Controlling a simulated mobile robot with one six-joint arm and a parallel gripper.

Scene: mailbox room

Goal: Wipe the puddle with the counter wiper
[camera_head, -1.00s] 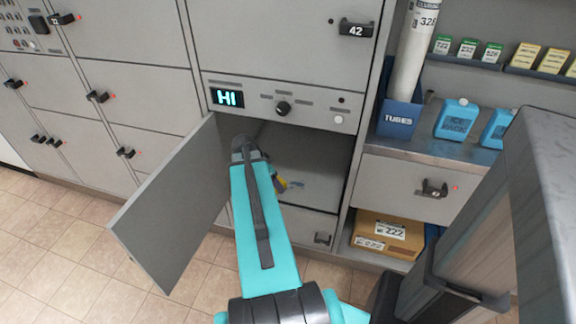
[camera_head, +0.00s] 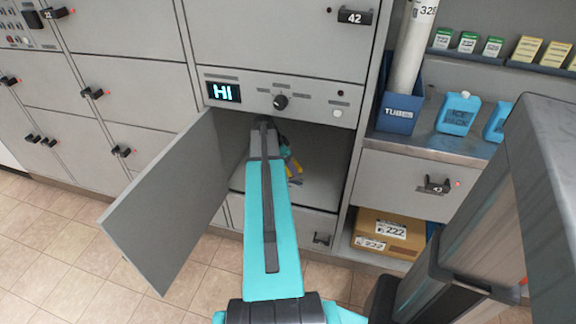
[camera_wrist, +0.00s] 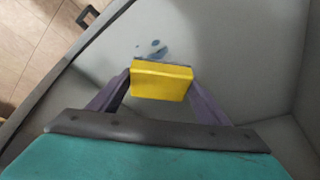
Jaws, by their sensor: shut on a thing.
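My gripper (camera_wrist: 160,88) is shut on the counter wiper (camera_wrist: 161,82), which shows a yellow block face between the two purple fingers in the wrist view. In the head view, my gripper (camera_head: 288,160) is inside the open locker compartment, and a bit of the yellow wiper (camera_head: 294,182) shows low beside my arm. The puddle (camera_wrist: 152,49) appears as small blue patches on the grey compartment floor, just past the wiper's far edge. The wiper may cover part of it. I cannot tell whether the wiper touches the floor.
The compartment door (camera_head: 165,205) stands open on the left. The compartment's side wall (camera_wrist: 300,55) is to the right. A control panel (camera_head: 280,102) with a "HI" display sits above the opening. Shelves with a cardboard box (camera_head: 378,240) and a blue tubes bin (camera_head: 398,113) stand right.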

